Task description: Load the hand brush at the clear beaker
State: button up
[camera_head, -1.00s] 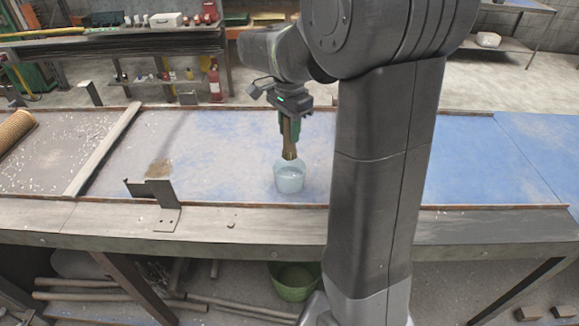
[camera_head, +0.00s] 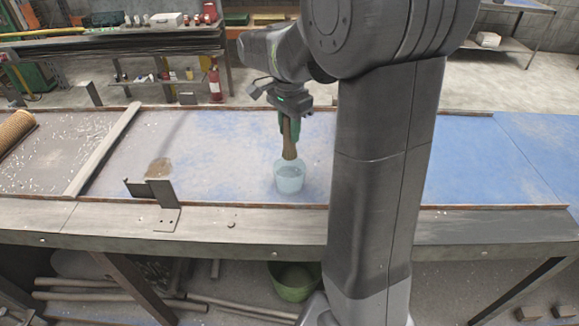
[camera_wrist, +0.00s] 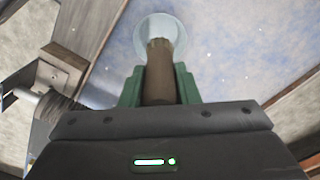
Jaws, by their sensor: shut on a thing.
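The clear beaker (camera_head: 289,180) stands upright on the blue, worn bench top, near its front edge. My gripper (camera_head: 289,128) is above it, pointing down, and is shut on the brown hand brush (camera_head: 289,147). The brush hangs nearly upright, with its lower end at the beaker's mouth. In the wrist view the brush (camera_wrist: 159,78) lies between my green fingers (camera_wrist: 158,88), and its far end overlaps the beaker (camera_wrist: 150,27). I cannot tell how deep the lower end is.
A bent metal bracket (camera_head: 157,195) stands at the bench's front edge, left of the beaker. A wooden strip (camera_head: 103,150) crosses the bench further left, and a mesh tube (camera_head: 14,128) lies at the far left. The bench top around the beaker is clear.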

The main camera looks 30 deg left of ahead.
notch_tip(320, 180, up, 4)
jog(key=p, duration=0.3)
jog(key=shift+r+p, duration=0.1)
jog(key=shift+p, duration=0.3)
dwell(0.5)
